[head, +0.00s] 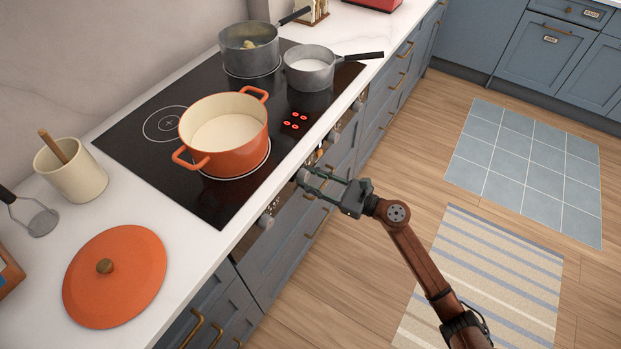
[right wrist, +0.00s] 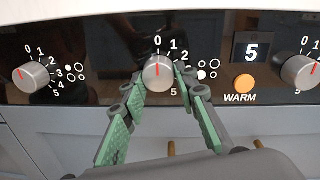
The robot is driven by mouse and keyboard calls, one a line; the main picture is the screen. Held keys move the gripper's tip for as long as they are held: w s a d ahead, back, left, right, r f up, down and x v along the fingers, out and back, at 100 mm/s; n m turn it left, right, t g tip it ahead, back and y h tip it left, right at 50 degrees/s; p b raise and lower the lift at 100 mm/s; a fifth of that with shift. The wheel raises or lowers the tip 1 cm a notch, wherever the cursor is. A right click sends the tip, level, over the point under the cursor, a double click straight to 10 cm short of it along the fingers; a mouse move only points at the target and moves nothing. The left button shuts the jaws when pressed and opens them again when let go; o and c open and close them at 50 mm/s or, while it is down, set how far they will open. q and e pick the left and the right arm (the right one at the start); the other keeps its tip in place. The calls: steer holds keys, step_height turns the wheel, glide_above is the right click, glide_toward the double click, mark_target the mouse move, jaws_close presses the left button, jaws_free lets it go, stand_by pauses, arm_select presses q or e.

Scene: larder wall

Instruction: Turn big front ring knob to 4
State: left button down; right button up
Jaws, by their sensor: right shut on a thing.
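In the right wrist view my right gripper (right wrist: 159,82) has its two green-padded fingers shut on the sides of the middle grey knob (right wrist: 158,69). The knob's red mark points straight up at 0. The numbers 1, 2 and 5 show around it; 3 and 4 are hidden behind a finger. A four-circle symbol to its right has its lower-left circle filled. In the head view the right gripper (head: 308,179) is at the hob's front panel, and the held knob is hard to make out. My left gripper is not in view.
A left knob (right wrist: 31,77) and a right knob (right wrist: 299,71) flank the held one. An orange pot (head: 240,140) and two grey pans stand on the black hob (head: 215,206).

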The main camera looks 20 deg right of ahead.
steer(key=shift+c, duration=0.8)
